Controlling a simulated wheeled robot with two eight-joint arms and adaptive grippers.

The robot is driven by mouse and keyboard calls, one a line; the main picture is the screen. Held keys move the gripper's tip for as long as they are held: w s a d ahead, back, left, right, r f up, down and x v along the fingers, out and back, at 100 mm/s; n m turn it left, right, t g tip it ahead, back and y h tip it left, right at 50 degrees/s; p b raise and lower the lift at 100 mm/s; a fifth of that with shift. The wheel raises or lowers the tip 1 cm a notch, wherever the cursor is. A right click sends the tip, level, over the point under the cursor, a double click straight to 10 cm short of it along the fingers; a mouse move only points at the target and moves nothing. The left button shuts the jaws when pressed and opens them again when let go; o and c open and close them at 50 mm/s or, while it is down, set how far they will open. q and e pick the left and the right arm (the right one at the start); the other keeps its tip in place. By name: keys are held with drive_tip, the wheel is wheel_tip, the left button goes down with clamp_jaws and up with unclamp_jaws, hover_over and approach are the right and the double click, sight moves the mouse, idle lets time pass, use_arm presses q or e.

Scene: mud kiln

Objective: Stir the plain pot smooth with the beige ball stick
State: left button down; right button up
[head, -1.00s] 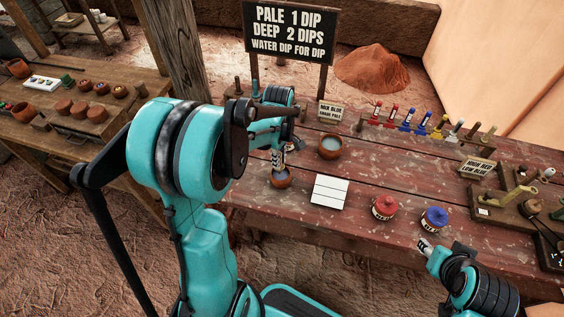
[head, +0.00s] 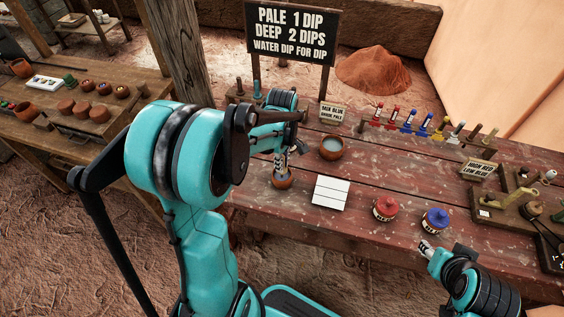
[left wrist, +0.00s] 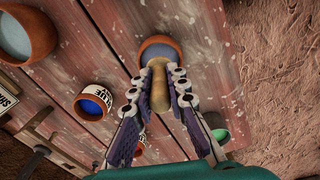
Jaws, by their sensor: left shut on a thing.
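A small terracotta pot (head: 283,183) with grey-blue liquid stands on the table, left of the white tile. It also shows at the top of the left wrist view (left wrist: 147,45). My left gripper (head: 281,163) is above this pot, shut on the beige ball stick (left wrist: 158,90). The stick points down toward the pot, and its far end is at the pot's opening; how deep it reaches cannot be told. My right gripper (head: 427,246) hangs near the table's front edge, apart from the pots; its finger gap is too small to judge.
An open blue jar (left wrist: 96,102) is near the gripper in the wrist view.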

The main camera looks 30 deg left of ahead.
use_arm(q)
drive_tip(key=shift+r, duration=0.15)
drive_tip(key=shift+r+p, duration=2.75)
drive_tip(key=shift+r, duration=0.65)
